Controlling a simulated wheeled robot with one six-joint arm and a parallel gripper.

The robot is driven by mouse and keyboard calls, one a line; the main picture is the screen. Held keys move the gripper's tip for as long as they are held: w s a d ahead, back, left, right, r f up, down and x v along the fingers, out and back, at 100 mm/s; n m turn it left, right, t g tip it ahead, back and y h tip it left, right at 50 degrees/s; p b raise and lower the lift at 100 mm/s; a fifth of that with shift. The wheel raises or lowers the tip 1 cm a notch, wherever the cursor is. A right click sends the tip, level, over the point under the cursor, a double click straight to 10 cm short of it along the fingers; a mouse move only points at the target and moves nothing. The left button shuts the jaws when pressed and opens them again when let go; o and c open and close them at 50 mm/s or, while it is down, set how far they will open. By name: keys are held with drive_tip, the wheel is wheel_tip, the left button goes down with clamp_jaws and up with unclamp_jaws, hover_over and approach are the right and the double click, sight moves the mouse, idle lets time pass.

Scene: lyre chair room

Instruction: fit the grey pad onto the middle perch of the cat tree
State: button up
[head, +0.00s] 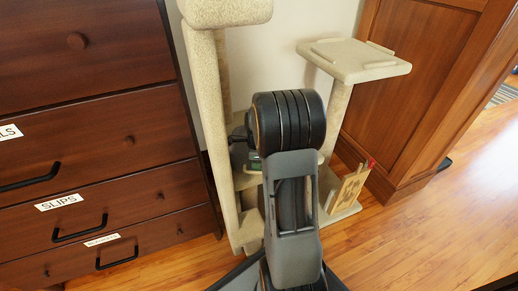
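The beige carpeted cat tree (209,105) stands against the wall in the head view. A square perch (355,58) sits at mid height on its right post, with low raised strips along its edges. No pad is visible on this perch. A thicker perch (227,11) is higher up on the left, cut off by the top edge. My arm covers the centre of the tree. Part of my wrist or gripper (241,140) shows left of the large dark joint, in front of the tree. Its fingers are hidden, and I cannot make out the grey pad.
A dark wooden drawer chest (100,125) with labels and black handles stands close on the left. A brown wooden panel (420,85) is on the right. A small board with a red tip (349,188) leans at the tree's base (345,212). The wooden floor (430,235) at right is clear.

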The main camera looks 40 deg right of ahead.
clamp_jaws()
drive_tip(key=shift+r, duration=0.15)
